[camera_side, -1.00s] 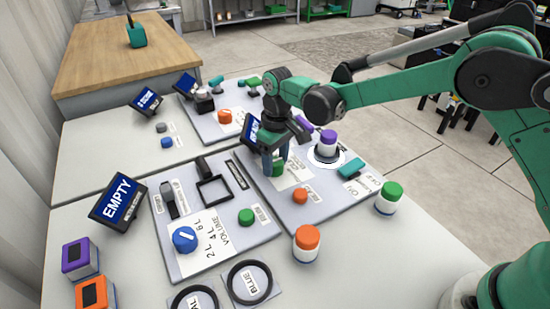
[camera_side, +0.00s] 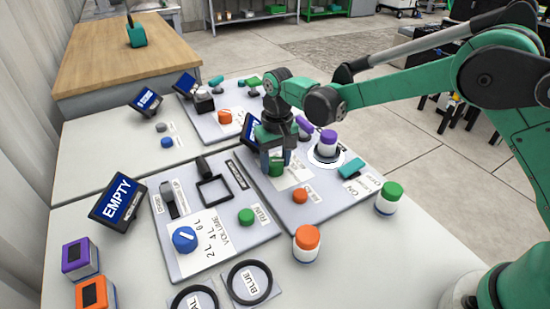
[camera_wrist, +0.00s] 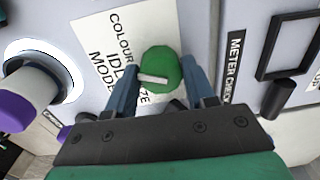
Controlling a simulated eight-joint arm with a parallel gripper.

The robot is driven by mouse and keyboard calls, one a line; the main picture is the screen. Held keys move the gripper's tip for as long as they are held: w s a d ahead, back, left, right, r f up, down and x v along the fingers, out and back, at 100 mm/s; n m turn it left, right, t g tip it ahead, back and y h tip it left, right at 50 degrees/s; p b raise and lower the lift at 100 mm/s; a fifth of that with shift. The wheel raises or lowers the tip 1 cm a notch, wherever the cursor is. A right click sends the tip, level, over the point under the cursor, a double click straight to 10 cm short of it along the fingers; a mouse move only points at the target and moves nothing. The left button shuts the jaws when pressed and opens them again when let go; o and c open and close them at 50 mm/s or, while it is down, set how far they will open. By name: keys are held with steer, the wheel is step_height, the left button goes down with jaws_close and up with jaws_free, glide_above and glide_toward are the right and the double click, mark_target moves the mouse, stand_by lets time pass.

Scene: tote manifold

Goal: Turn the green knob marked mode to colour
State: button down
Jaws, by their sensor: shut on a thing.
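The green mode knob (camera_wrist: 160,72) sits on a white label (camera_wrist: 118,33) with the words COLOUR, IDLE and MODE and a partly hidden one. Its white pointer bar lies nearly level across the knob in the wrist view. My gripper (camera_wrist: 163,82) has its two blue fingers on either side of the knob, shut on it. In the side view my gripper (camera_side: 277,165) reaches down from above to the knob (camera_side: 276,168), which is partly hidden between the fingers.
A purple-topped bottle (camera_side: 328,143) stands in a white ring just right of my gripper. An orange button (camera_side: 300,196) and a teal switch (camera_side: 352,172) are on the same panel. Green-topped (camera_side: 388,198) and orange-topped (camera_side: 306,243) bottles stand nearer the front.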

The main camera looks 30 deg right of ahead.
mark_target(277, 162)
steer(key=m, duration=0.5)
stand_by(0.6)
steer(key=shift+c, duration=1.5)
jaws_free()
steer(key=shift+r, duration=2.8)
steer(key=shift+s+r, duration=0.1)
